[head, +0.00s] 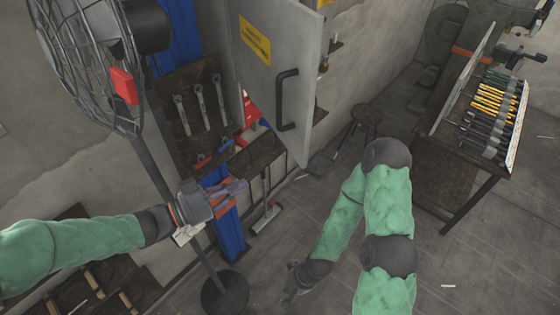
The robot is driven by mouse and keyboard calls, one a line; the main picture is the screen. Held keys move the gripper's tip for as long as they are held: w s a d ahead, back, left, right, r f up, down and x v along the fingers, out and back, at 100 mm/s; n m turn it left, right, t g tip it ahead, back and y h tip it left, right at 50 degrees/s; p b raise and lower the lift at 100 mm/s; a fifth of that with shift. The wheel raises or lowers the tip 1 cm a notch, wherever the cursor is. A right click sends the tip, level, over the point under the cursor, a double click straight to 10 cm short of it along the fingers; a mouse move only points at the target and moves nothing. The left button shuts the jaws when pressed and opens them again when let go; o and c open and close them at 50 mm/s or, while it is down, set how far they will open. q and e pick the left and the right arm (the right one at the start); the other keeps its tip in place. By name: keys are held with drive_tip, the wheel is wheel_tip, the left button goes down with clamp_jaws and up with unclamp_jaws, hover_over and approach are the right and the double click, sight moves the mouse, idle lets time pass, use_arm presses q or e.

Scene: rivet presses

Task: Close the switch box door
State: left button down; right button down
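The switch box door (258,70) is a grey panel at the top centre of the head view, with a yellow label and a dark bar handle (284,100). It appears to stand open, swung out from the wall. Red parts (250,110) show beside its lower left edge; most of the box inside is hidden. My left gripper (240,189) is below and left of the door, apart from the handle; its finger spacing is unclear. My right gripper (289,292) hangs low near the floor, well below the door, seen too small to tell its state.
A caged fan (90,60) on a pole stands at the left, close to my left arm. Wrenches (202,105) hang on a board behind it. A stool (365,113) and a tool bench (440,165) with several tools are at the right. The middle floor is open.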

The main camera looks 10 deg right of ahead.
sight(301, 163)
use_arm(q)
drive_tip(key=shift+m+g, duration=0.6)
drive_tip(key=x, duration=0.4)
drive_tip(key=r+p+x, duration=0.1)
drive_tip(key=x, duration=0.4)
drive_tip(key=s+r+p+x, duration=0.1)
drive_tip(key=x, duration=0.3)
drive_tip(key=shift+d, duration=0.6)
